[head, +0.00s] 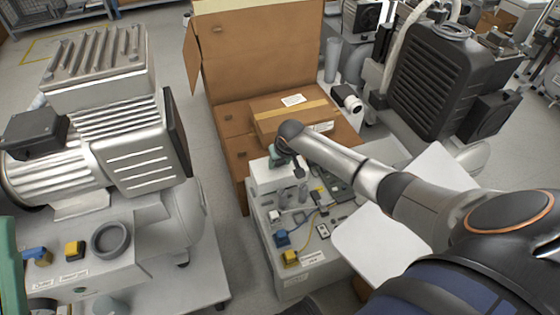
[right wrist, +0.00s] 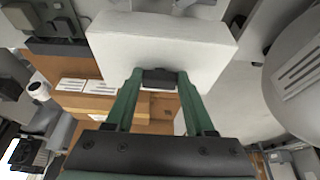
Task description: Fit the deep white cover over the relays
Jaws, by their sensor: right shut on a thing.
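The deep white cover (head: 270,180) is at the far left end of the grey base with small electrical parts. My right gripper (head: 281,158) is shut on it at the top. In the right wrist view, the white cover (right wrist: 165,45) lies beyond the green fingers (right wrist: 160,78), which close on a small dark piece at its edge. The relays cannot be picked out for certain; the cover may hide them. Whether the cover rests on the base or hangs just above it cannot be told. A green part at the left edge of the head view may be my left gripper, but it is cut off.
An open cardboard box (head: 255,60) stands behind, with a smaller carton (head: 288,118). A large compressor (head: 120,140) stands left; a white panel (head: 380,250) lies right, under my arm.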

